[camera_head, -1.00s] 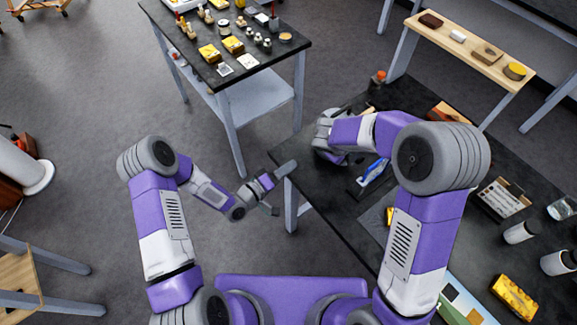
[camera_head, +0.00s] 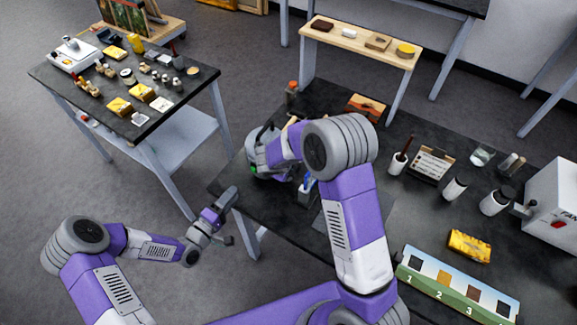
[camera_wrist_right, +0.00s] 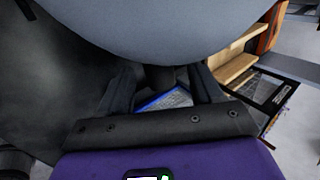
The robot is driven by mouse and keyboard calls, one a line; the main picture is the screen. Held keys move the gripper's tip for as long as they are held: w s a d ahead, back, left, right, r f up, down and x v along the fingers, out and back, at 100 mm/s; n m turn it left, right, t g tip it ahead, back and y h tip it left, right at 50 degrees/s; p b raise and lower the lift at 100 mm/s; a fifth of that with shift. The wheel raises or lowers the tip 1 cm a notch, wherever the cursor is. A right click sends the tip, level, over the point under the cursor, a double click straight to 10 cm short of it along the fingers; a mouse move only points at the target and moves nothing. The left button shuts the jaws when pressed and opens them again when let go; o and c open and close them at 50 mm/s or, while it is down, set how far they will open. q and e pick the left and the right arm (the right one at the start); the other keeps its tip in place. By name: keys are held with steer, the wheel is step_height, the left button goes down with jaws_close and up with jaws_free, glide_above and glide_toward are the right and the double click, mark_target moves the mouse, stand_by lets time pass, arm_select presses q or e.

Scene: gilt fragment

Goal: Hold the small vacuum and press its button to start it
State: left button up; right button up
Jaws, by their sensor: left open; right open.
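A rounded grey body with a dark curved handle, which looks like the small vacuum (camera_head: 254,148), is at the left end of the near black table. My right forearm and wrist partly cover it. In the right wrist view a large smooth grey-blue curved surface (camera_wrist_right: 190,30), probably its body, fills the top. My right gripper (camera_wrist_right: 162,80) is open, its two dark fingers apart just below that surface. Whether they touch it I cannot tell. My left gripper (camera_head: 232,218) is open and empty beside the table's left edge, below and left of the vacuum.
The near black table (camera_head: 290,225) also holds a numbered sample board (camera_head: 458,287), a yellow block (camera_head: 469,246), dark-lidded jars and a white box (camera_head: 553,205). A wooden shelf (camera_head: 360,44) stands behind. A cluttered side table (camera_head: 150,118) is at left, with open floor between.

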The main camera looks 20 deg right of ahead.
steer(key=shift+c, duration=0.3)
jaws_close()
stand_by(1.1)
arm_select(q)
jaws_close()
stand_by(1.2)
stand_by(0.4)
